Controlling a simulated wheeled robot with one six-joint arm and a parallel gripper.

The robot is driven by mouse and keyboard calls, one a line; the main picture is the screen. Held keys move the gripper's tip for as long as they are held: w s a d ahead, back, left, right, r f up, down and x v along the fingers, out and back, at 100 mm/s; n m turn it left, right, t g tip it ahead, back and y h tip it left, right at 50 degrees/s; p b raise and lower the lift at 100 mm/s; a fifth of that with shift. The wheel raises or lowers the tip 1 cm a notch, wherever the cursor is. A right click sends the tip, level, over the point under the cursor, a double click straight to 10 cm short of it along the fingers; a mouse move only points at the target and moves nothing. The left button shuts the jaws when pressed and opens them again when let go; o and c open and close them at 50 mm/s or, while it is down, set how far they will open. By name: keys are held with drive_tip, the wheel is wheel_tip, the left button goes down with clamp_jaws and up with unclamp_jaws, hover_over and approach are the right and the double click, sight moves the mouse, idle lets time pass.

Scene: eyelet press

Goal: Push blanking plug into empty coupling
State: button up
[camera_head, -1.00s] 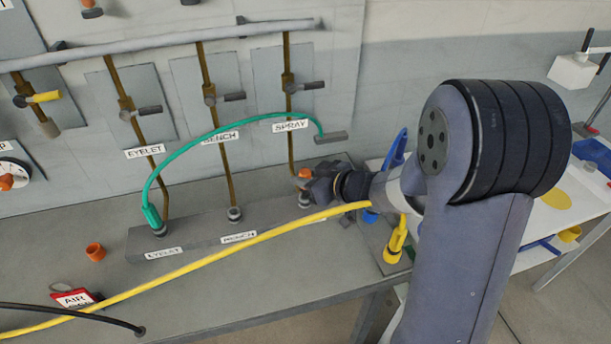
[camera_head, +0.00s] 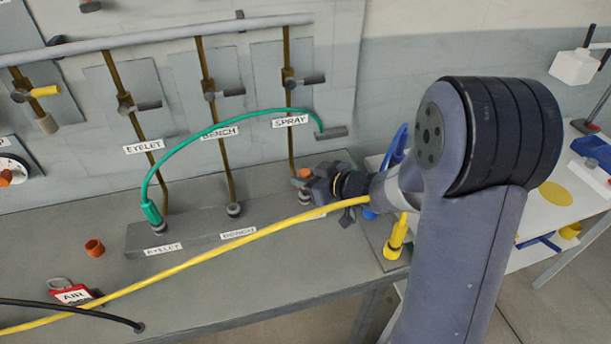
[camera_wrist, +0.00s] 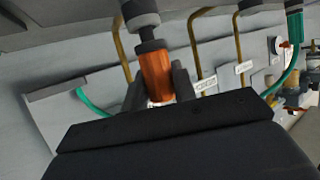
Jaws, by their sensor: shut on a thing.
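The blanking plug has an orange body (camera_head: 304,173) and a dark, narrower lower end. It stands over the grey coupling (camera_head: 305,198) below the SPRAY label. In the wrist view the orange plug (camera_wrist: 155,72) is between two dark fingers. Its dark end lines up with the grey coupling (camera_wrist: 141,14) and meets it; how deep it sits I cannot tell. My gripper (camera_head: 320,182) comes from the right and is shut on the plug. The BENCH coupling (camera_head: 233,209) shows nothing plugged in. The EYELET coupling (camera_head: 159,227) carries the green hose (camera_head: 148,205).
A yellow hose (camera_head: 170,278) crosses the bench in front of the coupling block and passes close under my gripper. An orange ring-like piece (camera_head: 94,248) and a red AIR tag (camera_head: 72,293) lie at the left. Brown pipes (camera_head: 207,110) stand behind the couplings.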

drive_tip(key=shift+f+b, duration=0.35)
drive_tip(key=shift+f, duration=0.3)
drive_tip(key=o, duration=1.1)
drive_tip(key=shift+r, duration=0.15)
drive_tip(key=shift+r+p, duration=2.45)
drive_tip(key=shift+p, duration=0.25)
drive_tip(key=shift+f, duration=0.15)
wheel_tip(320, 180, down, 5)
drive_tip(key=b, duration=0.5)
drive_tip(key=shift+r, duration=0.2)
